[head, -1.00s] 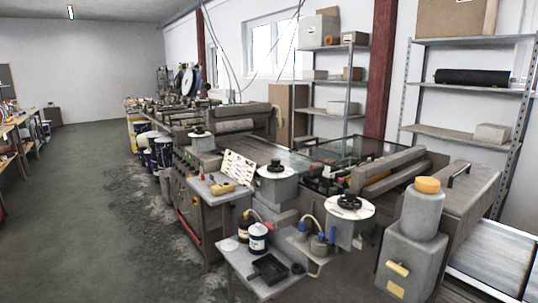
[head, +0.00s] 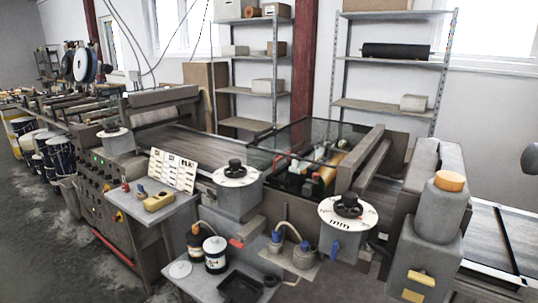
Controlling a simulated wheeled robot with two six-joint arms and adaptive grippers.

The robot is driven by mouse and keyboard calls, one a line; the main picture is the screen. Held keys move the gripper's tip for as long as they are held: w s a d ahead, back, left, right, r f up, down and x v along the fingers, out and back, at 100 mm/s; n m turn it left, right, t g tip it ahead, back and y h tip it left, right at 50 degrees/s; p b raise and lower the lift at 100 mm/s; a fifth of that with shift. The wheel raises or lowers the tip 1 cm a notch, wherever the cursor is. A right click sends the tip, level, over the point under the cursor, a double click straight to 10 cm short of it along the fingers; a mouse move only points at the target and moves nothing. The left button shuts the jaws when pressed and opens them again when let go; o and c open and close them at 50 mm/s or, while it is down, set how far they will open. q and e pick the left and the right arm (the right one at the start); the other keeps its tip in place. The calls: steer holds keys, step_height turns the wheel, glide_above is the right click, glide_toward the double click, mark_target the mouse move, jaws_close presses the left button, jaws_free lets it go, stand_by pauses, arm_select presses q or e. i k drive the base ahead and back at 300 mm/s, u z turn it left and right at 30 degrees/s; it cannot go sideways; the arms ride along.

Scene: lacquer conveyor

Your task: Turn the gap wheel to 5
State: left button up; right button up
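Several black-knobbed wheels with white dial plates stand along the machine. The nearest dial wheel (head: 347,209) is at centre right, its plate marked with what looks like "mm". A second dial wheel (head: 236,172) is left of it, and a third (head: 113,132) is farther left. Which one is the gap wheel I cannot tell for certain, and the dial numbers are too small to read. Neither of my grippers shows in the head view.
A side table (head: 190,268) with a dark tray (head: 240,287), a white jar (head: 215,254) and a brown bottle (head: 194,243) stands in front. Open floor lies at lower left.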

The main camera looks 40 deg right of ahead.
mark_target(234, 166)
steer(key=z, duration=0.9)
steer(key=i, duration=0.8)
steer(key=z, duration=1.25)
steer(key=i, duration=0.2)
